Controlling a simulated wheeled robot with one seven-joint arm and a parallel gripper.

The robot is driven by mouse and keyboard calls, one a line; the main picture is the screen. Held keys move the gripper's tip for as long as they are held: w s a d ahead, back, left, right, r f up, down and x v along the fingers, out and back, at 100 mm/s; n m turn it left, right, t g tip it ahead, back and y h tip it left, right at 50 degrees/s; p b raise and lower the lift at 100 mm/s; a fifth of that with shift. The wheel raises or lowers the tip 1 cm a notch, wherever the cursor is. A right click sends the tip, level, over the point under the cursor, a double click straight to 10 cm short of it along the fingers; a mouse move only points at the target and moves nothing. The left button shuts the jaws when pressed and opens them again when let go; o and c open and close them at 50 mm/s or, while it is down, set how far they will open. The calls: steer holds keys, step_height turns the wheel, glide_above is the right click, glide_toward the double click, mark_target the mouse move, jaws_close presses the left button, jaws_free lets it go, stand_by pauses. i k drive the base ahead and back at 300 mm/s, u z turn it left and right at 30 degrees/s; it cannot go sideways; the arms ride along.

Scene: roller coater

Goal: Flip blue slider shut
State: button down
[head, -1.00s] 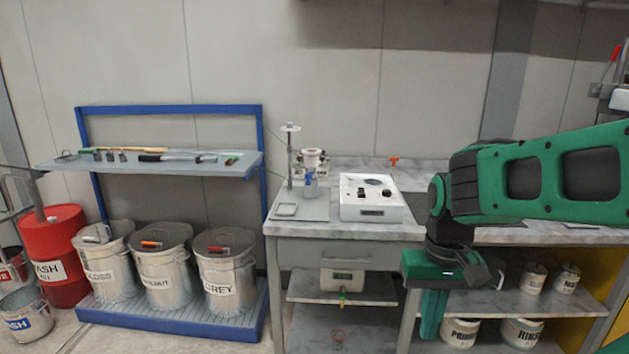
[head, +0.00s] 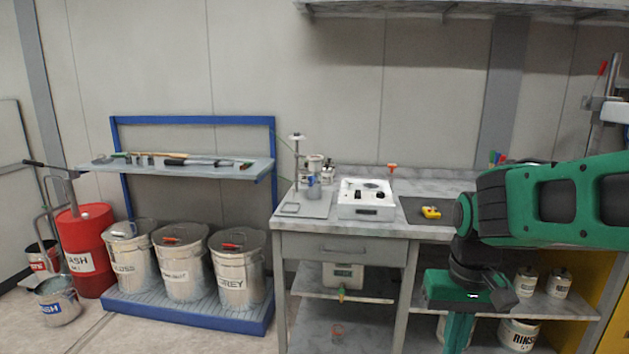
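A small blue part (head: 311,181), which may be the blue slider, shows at the metal stand (head: 297,165) on the left end of the bench. It sits beside a small grey cup and is too small to tell its position. My gripper (head: 458,335) hangs pointing down at the right, in front of the bench and well apart from the blue part. Its fingertips are cut off or overlapped in the view, so I cannot tell if it is open or shut.
A white device (head: 366,211) stands right of the stand on the bench (head: 300,227). A yellow item (head: 431,212) lies on a dark mat farther right. A blue rack (head: 185,313) with several lidded bins stands at the left. Floor is clear in front of the bins.

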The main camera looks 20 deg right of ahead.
mark_target(312, 179)
steer(key=z, duration=0.15)
steer(key=i, duration=1.3)
steer(key=u, duration=0.25)
